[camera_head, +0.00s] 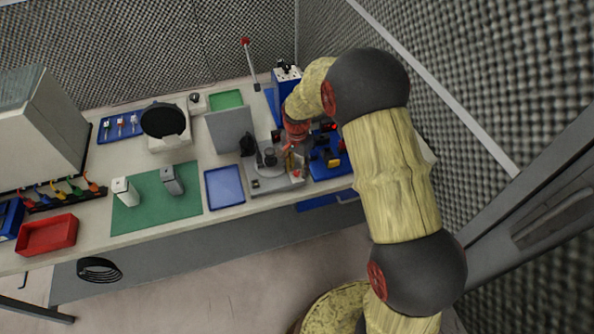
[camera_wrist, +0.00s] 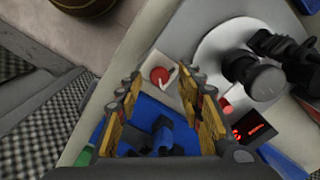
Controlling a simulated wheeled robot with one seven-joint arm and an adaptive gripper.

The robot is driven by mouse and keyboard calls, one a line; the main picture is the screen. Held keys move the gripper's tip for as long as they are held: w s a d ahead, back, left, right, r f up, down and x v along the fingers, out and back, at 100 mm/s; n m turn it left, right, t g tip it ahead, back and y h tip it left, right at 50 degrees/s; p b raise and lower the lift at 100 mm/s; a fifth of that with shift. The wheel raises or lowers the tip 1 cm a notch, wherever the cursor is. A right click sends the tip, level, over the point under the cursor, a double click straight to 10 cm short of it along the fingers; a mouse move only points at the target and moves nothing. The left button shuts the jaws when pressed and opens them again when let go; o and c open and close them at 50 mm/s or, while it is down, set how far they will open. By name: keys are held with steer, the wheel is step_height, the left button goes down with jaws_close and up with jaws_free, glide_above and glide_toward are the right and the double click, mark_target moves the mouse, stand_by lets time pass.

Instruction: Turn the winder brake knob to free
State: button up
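The likely winder brake knob is a round red knob (camera_wrist: 160,76) with a pale pointer mark, on a light plate at the corner of the winder in the wrist view. It shows small and red in the head view (camera_head: 297,173). The winder (camera_head: 262,186) has a grey base and a round disc with a dark spindle part. My gripper (camera_wrist: 158,82) is open and empty, with its two yellow-padded fingers on either side of the knob in the picture. I cannot tell how far above the knob the tips are. In the head view my arm partly hides the gripper.
A blue tray (camera_head: 343,171) with dark parts is right of the winder, and a red lit display (camera_wrist: 252,128) is near it. An upright grey panel (camera_head: 229,129) and an empty blue tray (camera_head: 225,187) are left. The foam wall is close on the right.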

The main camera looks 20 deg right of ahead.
steer(key=shift+f, duration=0.5)
jaws_close()
stand_by(0.3)
